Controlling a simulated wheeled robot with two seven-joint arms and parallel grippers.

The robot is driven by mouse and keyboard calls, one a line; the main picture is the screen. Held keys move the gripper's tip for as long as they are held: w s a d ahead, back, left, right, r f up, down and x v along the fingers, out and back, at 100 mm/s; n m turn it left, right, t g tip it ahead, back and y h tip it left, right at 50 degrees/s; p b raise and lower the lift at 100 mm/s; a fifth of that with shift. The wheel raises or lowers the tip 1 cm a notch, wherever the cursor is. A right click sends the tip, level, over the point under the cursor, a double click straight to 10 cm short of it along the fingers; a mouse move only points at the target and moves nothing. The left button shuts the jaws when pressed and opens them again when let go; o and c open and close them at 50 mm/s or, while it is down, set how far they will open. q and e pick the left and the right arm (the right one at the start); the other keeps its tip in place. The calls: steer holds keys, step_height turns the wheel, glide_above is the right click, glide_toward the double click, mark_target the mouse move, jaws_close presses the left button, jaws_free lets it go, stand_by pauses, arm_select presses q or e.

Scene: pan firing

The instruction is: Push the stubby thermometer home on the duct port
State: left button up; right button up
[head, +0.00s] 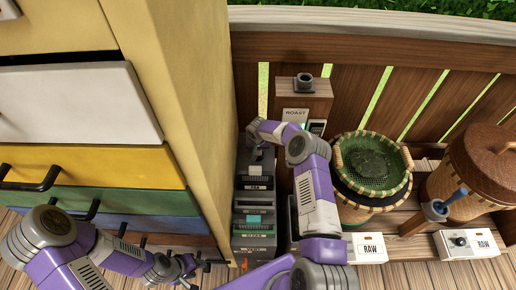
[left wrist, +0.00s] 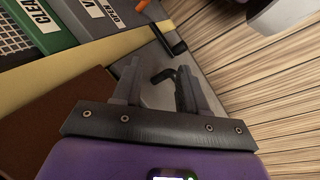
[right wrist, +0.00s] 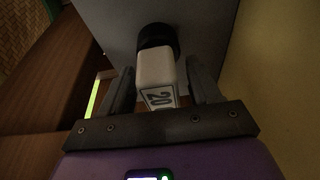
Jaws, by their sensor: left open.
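The stubby thermometer (right wrist: 157,75) is a pale block marked "20" in the right wrist view. Its far end meets a round black port (right wrist: 156,38) on a grey duct face (right wrist: 205,35); I cannot tell how deep it sits. My right gripper (right wrist: 160,75) has one finger on each side of the thermometer; I cannot tell whether they touch it. In the head view my right gripper (head: 256,131) is by the yellow wall's edge, and the thermometer is not discernible there. My left gripper (head: 187,266) is open and empty at the lower left, and also shows in the left wrist view (left wrist: 157,75).
A yellow wall (head: 190,110) stands close left of my right arm. Labelled bins (head: 254,219) are below it. A ROAST post (head: 300,98), a green basket (head: 373,165) and a lidded drum (head: 480,170) stand rightward. Drawers (head: 100,165) are near my left arm.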

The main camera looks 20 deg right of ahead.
steer(key=shift+o, duration=0.4)
steer(key=shift+r, duration=0.15)
steer(key=p+v, duration=0.3)
steer(key=v, duration=0.4)
steer(key=shift+s+r, duration=0.1)
steer(key=shift+r, duration=0.05)
steer(key=shift+p, duration=0.3)
